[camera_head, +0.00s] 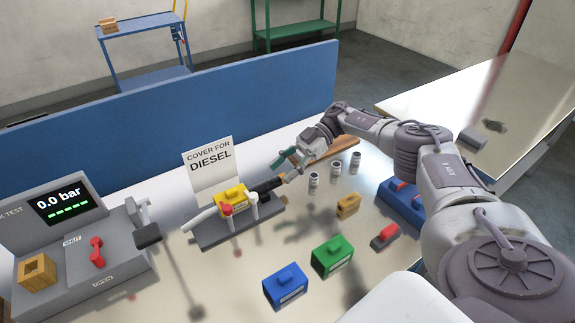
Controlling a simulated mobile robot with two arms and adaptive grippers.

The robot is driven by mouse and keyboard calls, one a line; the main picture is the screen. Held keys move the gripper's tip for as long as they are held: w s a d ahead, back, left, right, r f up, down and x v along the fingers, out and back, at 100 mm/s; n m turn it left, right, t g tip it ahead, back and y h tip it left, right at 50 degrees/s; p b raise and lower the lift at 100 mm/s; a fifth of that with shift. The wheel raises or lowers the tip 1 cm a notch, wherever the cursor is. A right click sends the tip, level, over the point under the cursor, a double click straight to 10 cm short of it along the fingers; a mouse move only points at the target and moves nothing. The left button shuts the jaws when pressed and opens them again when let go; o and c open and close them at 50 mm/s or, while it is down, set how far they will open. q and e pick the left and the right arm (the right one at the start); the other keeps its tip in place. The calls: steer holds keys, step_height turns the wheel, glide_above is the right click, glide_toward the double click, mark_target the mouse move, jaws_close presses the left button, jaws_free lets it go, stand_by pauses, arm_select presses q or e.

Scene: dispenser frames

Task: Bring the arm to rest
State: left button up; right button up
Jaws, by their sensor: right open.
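My right arm (450,190) reaches in from the right over the table. Its right gripper (281,168) is open, low over the middle of the bench, just right of the dispenser frame. The dispenser frame (212,240) has a grey base, white pipes, a yellow block (231,192) and a red knob (227,209). A dark part lies between the frame and the fingers; I cannot tell whether they touch. A white sign reading "COVER FOR DIESEL" (209,163) stands behind it. My left gripper is not in view.
A blue cover (286,292), green cover (332,260), wooden block (348,206), red-topped piece (384,237), blue tray (398,208) and several small metal cylinders (336,168) stand on the bench. A test station (75,235) is at left. A blue panel (150,110) closes the back.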

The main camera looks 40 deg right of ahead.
steer(key=shift+d+r, duration=0.3)
steer(key=shift+d, duration=0.3)
